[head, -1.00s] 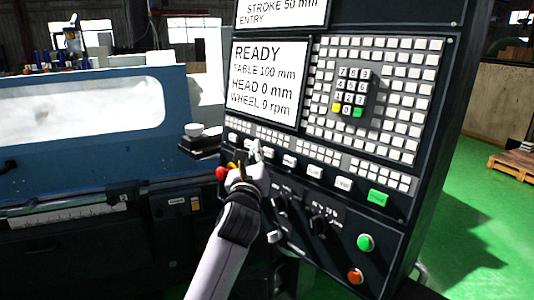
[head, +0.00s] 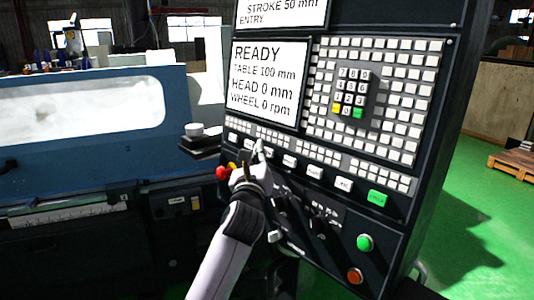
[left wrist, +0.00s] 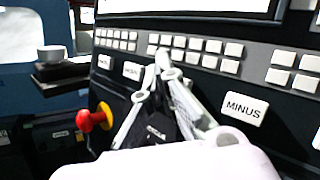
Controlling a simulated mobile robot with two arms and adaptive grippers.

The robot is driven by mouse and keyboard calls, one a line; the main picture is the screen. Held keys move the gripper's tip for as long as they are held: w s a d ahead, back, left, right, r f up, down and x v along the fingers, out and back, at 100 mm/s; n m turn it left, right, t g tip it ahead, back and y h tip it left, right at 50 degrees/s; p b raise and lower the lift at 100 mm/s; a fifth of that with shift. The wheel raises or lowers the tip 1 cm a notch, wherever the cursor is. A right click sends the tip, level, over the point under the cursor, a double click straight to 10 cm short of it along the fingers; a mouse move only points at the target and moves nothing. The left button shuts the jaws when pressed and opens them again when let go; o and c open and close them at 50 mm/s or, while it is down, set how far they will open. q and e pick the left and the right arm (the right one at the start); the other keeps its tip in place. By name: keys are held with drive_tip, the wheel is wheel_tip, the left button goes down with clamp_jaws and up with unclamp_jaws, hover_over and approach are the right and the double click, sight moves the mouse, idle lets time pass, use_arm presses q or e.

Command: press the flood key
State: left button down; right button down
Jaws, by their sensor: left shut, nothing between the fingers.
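The control panel has a slanted row of white labelled keys under its small square buttons. None of these labels reads clearly as flood, so I cannot tell which is the flood key. My left gripper (head: 259,148) is shut and empty, its tips at this row, left of centre. In the left wrist view the closed fingertips (left wrist: 164,60) are in front of the panel, between two small white keys (left wrist: 132,71) on the left and the MINUS key (left wrist: 244,108) on the right. The fingers hide part of the row. I cannot tell whether the tips touch the panel.
A screen (head: 268,78) reads READY, with wheel 0 rpm. A red knob (left wrist: 84,120) on a yellow base sits left of the fingers. Rotary switches lie under the row.

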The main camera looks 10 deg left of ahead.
use_arm(q)
drive_tip(key=shift+w+d+f, duration=0.1)
drive_tip(key=shift+w+d, duration=0.1)
drive_tip(key=shift+w, duration=0.1)
idle(0.4)
drive_tip(key=shift+s+a+p, duration=0.45)
drive_tip(key=shift+s+p, duration=0.25)
drive_tip(key=shift+p, duration=0.1)
drive_tip(key=s+a+p, duration=0.1)
drive_tip(key=s+p, duration=0.1)
drive_tip(key=s+a+r+p, duration=0.1)
drive_tip(key=s, duration=0.1)
drive_tip(key=shift+a+p, duration=0.4)
